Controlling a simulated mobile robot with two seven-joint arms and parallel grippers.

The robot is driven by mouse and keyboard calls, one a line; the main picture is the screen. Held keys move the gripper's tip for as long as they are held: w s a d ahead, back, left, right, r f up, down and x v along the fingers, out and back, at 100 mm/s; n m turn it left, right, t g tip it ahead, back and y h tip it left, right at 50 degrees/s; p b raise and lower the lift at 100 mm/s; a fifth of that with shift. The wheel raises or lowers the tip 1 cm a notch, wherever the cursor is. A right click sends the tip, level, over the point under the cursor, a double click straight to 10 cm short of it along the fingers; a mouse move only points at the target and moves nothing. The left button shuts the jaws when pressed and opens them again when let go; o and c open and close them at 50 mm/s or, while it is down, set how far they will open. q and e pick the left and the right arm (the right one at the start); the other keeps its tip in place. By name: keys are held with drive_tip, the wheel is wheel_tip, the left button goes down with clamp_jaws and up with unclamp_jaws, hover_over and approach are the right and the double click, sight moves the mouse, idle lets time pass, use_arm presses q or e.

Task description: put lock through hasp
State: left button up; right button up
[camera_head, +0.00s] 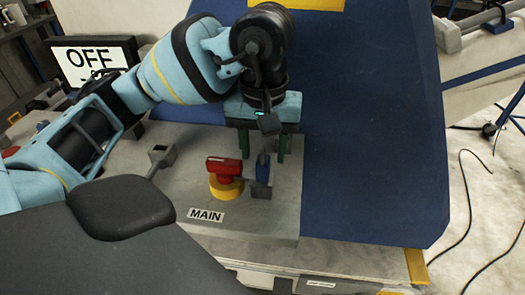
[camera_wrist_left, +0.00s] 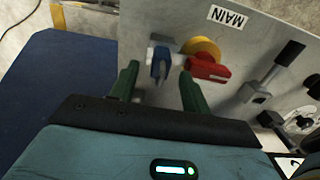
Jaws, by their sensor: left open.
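The blue lock (camera_head: 262,167) is upright at a grey hasp piece (camera_head: 261,190), beside the red switch handle (camera_head: 222,168) on its yellow round base (camera_head: 226,189). My left gripper (camera_head: 263,158) comes down from above with its green fingers apart. In the left wrist view the blue lock (camera_wrist_left: 159,66) shows between the fingertips of the left gripper (camera_wrist_left: 159,72), with a gap on both sides. The red handle (camera_wrist_left: 208,69) lies just beyond one finger. I cannot tell whether the lock passes through the hasp. My right gripper is not in view.
The grey panel (camera_head: 255,220) carries a "MAIN" label (camera_head: 206,215) and a small grey lever (camera_head: 161,158) to the left. A blue sloped housing (camera_head: 370,150) rises close behind and right of the gripper. An "OFF" sign (camera_head: 95,60) stands at the back left.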

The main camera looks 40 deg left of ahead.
use_arm(q)
wheel_tip(320, 180, up, 3)
drive_tip(key=shift+r, duration=0.1)
drive_tip(key=shift+r+p, duration=0.35)
drive_tip(key=shift+r, duration=0.3)
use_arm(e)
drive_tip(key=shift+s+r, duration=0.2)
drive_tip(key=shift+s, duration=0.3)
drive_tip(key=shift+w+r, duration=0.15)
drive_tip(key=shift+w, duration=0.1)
